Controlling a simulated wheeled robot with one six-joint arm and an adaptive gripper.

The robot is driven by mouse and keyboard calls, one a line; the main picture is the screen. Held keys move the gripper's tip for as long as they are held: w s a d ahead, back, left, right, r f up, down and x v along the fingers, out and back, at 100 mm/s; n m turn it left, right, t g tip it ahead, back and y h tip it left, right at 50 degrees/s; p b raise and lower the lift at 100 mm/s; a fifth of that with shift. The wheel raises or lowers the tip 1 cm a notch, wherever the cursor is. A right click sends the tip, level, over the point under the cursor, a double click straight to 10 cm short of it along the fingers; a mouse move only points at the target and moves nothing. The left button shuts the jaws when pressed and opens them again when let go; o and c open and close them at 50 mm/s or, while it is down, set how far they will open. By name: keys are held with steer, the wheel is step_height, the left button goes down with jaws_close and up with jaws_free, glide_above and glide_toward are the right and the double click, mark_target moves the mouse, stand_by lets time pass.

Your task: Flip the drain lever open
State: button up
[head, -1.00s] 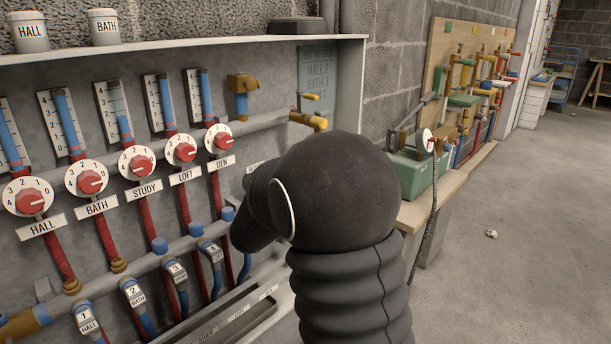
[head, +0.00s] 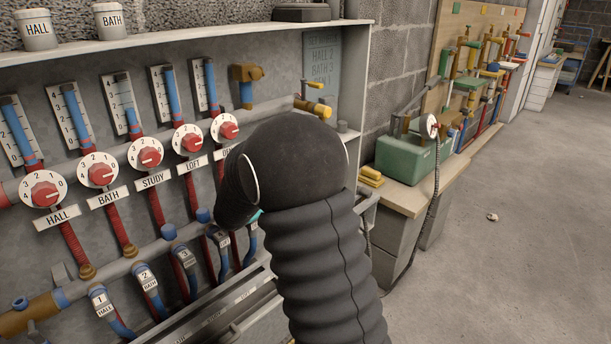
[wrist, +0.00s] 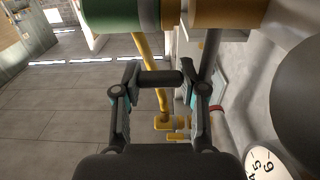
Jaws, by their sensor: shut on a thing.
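In the wrist view my gripper (wrist: 160,82) has its two fingers closed on the ends of a short dark bar (wrist: 160,78). The bar lies crosswise between the fingertips, close to a grey rod (wrist: 208,58) at its right. It looks like a lever's handle, but I cannot tell for sure that it is the drain lever. A brass-coloured cylinder (wrist: 226,12) and a green cylinder (wrist: 110,14) are just above. In the head view my dark arm covers the gripper and whatever it holds.
The manifold panel has several red dials (head: 145,153) and blue-and-red pipes. A yellow-handled brass valve (head: 313,107) is at its upper right. A bench (head: 425,193) with a green box (head: 408,160) stands to the right. The floor (head: 520,240) beyond is mostly clear.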

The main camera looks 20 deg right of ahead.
steer(key=o, duration=1.2)
steer(key=shift+r, duration=0.1)
steer(key=shift+r, duration=0.1)
step_height(320, 180, up, 10)
steer(key=shift+f, duration=0.1)
